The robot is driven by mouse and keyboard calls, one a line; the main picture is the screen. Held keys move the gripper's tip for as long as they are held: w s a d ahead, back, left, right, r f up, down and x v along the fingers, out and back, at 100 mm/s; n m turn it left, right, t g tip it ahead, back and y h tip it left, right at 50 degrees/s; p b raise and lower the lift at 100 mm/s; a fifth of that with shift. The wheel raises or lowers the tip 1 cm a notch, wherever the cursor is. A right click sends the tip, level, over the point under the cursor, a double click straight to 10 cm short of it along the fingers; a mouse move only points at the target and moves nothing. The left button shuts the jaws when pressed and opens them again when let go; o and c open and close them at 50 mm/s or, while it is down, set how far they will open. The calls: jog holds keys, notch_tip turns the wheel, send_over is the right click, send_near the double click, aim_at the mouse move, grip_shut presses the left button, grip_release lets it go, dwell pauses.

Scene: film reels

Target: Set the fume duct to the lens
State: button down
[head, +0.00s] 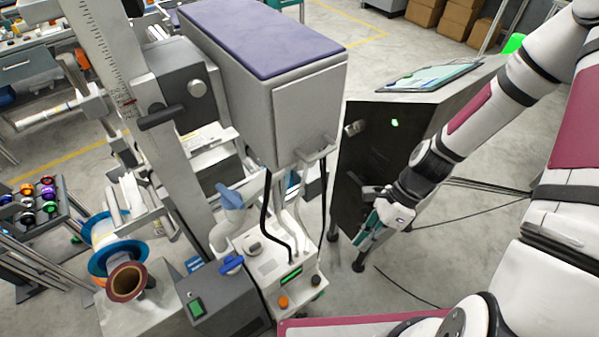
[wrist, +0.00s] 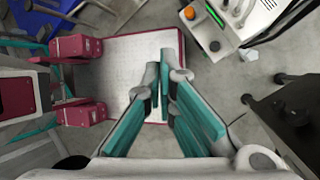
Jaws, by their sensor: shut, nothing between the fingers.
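My gripper (head: 365,243) is shut and empty. It hangs over the floor in front of the dark cabinet, right of the white control box (head: 275,270) and apart from both. In the wrist view its teal fingers (wrist: 158,95) meet at the tips with nothing between them. A grey jointed tube with blue handles (head: 230,205), which may be the fume duct, stands left of the control box, below the large grey housing (head: 270,80). I cannot make out the lens for certain; the housing may hide it.
The dark cabinet (head: 375,150) carries a tablet (head: 435,76) on top. A scaled column (head: 135,105) and reels (head: 110,245) stand left. Cables hang below the housing and cross the floor. The wrist view shows the control box's orange knob (wrist: 189,13).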

jog(key=a+m+g+y+b, duration=0.2)
jog(key=m+y, duration=0.1)
jog(key=m, duration=0.2)
jog(key=m+t+y+b, duration=0.1)
jog(key=m+t+y, duration=0.4)
jog(key=m+y, duration=0.55)
send_near(277, 177)
jog(key=s+a, duration=0.1)
jog(key=s, duration=0.2)
jog(key=shift+m+h, duration=0.35)
jog(key=shift+h, duration=0.1)
jog(key=shift+w+a+r, duration=0.2)
jog(key=shift+w+a, duration=0.55)
jog(key=shift+a, duration=0.15)
jog(key=shift+w+a+r, duration=0.2)
jog(key=shift+w+a, duration=0.55)
jog(key=shift+a, duration=0.15)
